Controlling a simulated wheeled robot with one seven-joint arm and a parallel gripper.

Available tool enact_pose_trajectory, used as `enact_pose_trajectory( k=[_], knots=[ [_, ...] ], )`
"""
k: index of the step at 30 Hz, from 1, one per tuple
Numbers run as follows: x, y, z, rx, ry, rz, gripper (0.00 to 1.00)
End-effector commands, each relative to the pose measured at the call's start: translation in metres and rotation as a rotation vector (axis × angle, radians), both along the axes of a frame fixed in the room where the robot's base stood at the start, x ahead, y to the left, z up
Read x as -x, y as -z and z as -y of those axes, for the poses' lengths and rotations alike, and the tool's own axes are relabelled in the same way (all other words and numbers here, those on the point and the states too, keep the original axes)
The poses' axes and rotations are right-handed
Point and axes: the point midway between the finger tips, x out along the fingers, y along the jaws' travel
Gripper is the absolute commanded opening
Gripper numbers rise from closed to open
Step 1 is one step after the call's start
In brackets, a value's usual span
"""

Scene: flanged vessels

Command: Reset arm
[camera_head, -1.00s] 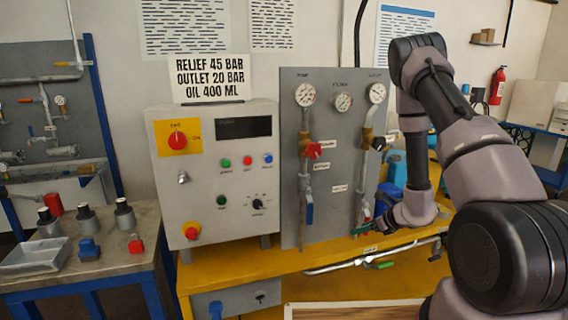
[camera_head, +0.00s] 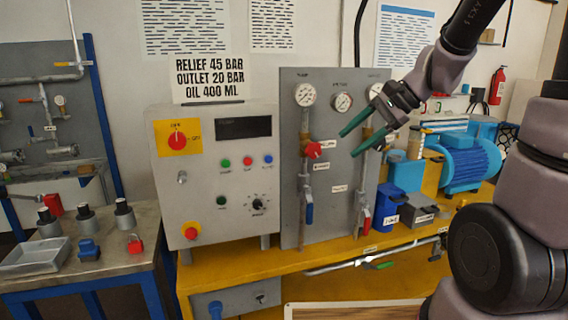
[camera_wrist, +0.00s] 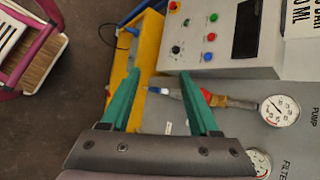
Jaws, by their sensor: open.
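My gripper (camera_head: 347,143) is raised in front of the upper right part of the grey gauge panel (camera_head: 328,225). Its two green fingers are apart, with nothing between them, and point left in the head view. In the wrist view my gripper (camera_wrist: 160,84) shows the same open green fingers. A red valve knob (camera_head: 313,150) on the panel's left pipe sits just left of the fingertips in the picture. The right-hand pipe and its gauge are partly hidden behind my gripper.
The control box (camera_head: 215,180) stands left of the panel on the yellow bench (camera_head: 270,264). A blue motor (camera_head: 468,162), a blue container (camera_head: 388,206) and a grey block (camera_head: 416,211) are at the right. A side table (camera_head: 130,262) holds a tray and small parts.

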Motion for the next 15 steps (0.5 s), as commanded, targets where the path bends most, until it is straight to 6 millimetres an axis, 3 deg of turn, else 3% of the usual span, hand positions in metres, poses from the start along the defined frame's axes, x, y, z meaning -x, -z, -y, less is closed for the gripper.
enact_pose_trajectory(
  k=[1, 6, 15],
  knots=[
    [0.014, -0.015, 0.004, 0.062, -0.048, 0.065, 0.62],
    [0.056, -0.046, 0.027, 0.299, -0.185, 0.252, 0.62],
    [0.103, -0.087, 0.070, 0.674, -0.304, 0.517, 0.62]
  ],
)
